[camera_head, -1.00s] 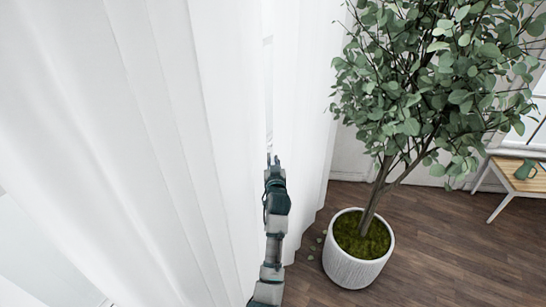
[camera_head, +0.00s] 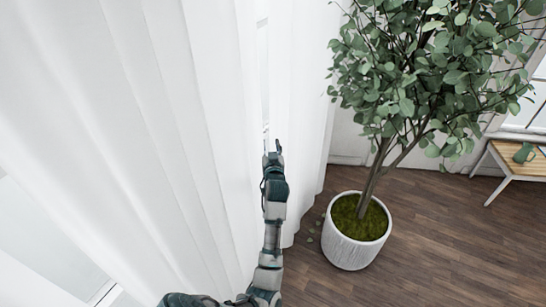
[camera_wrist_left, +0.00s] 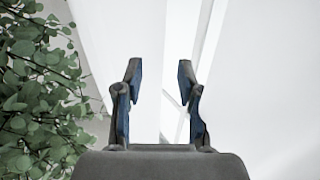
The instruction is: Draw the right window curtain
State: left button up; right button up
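White sheer curtains hang in two parts in the head view: a wide left panel (camera_head: 140,130) and a narrower right curtain panel (camera_head: 302,110), with a narrow gap showing the window (camera_head: 263,80) between them. My left gripper (camera_head: 272,150) is at the lower end of this gap, beside the right panel's edge. In the left wrist view its two fingers (camera_wrist_left: 160,78) are apart with no cloth visibly held between them. White curtain (camera_wrist_left: 265,100) fills the right side there. I cannot tell whether a finger touches cloth. My right gripper is not in view.
A tree (camera_head: 425,75) in a white ribbed pot (camera_head: 355,245) stands right of the curtains; its leaves (camera_wrist_left: 40,90) show at left in the wrist view. A wooden bench (camera_head: 515,163) with a green jug (camera_head: 524,153) is at far right.

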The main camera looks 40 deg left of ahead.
pick_arm(q)
jog(key=v, duration=1.1)
jog(key=shift+s+d, duration=0.15)
jog(key=shift+d, duration=0.2)
